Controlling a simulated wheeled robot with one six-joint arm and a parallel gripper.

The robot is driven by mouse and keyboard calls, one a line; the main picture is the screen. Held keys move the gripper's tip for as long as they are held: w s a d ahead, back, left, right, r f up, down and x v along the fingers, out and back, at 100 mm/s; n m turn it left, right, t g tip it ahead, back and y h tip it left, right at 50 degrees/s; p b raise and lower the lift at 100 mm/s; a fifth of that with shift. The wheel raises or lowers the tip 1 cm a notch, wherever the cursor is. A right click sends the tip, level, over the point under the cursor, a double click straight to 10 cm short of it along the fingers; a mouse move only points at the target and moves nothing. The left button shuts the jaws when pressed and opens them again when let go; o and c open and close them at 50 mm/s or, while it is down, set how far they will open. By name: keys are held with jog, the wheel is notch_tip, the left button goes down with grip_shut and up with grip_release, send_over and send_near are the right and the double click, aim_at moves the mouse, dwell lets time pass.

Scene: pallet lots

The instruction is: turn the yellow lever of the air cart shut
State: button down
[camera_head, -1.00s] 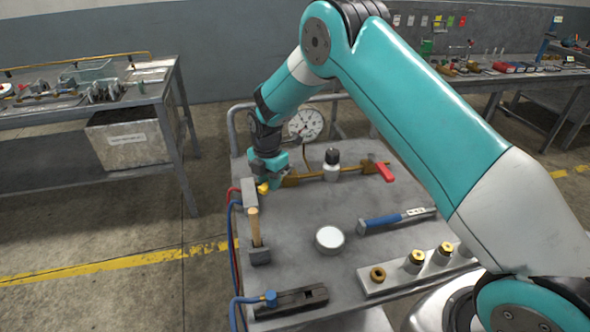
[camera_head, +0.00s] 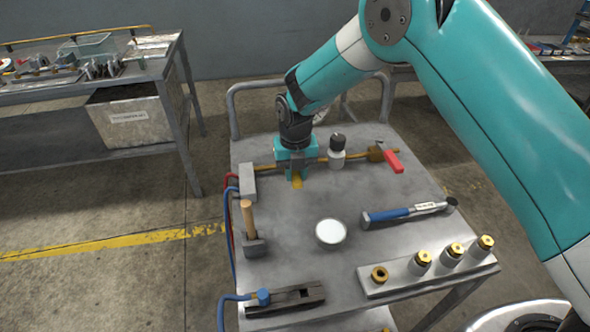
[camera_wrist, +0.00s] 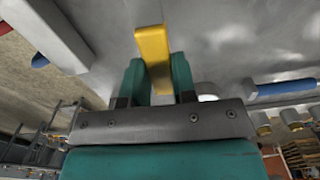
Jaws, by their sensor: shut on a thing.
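The air cart (camera_head: 285,210) is a grey metal table with a brass pipe (camera_head: 357,154) along its back. The yellow lever (camera_head: 297,182) shows just below my gripper (camera_head: 297,174), pointing toward the front of the cart, across the pipe's line. In the wrist view the yellow lever (camera_wrist: 153,50) sits between the two teal fingers of my gripper (camera_wrist: 157,75), which are shut on it. The lever's pivot is hidden behind my gripper in the head view. A red lever (camera_head: 393,162) is farther right on the same pipe.

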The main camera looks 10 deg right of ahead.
aim_at(298, 173)
jog(key=shift+w+d+r+n, duration=0.1)
jog(key=shift+d+n, duration=0.15)
jog(key=shift+n, duration=0.05)
dwell(0.4)
jog(key=c, duration=0.9)
grip_release()
jog(key=shift+d, duration=0.1)
notch_tip(298, 173, up, 17)
jog(key=shift+r+b, duration=0.2)
jog(key=shift+b, duration=0.65)
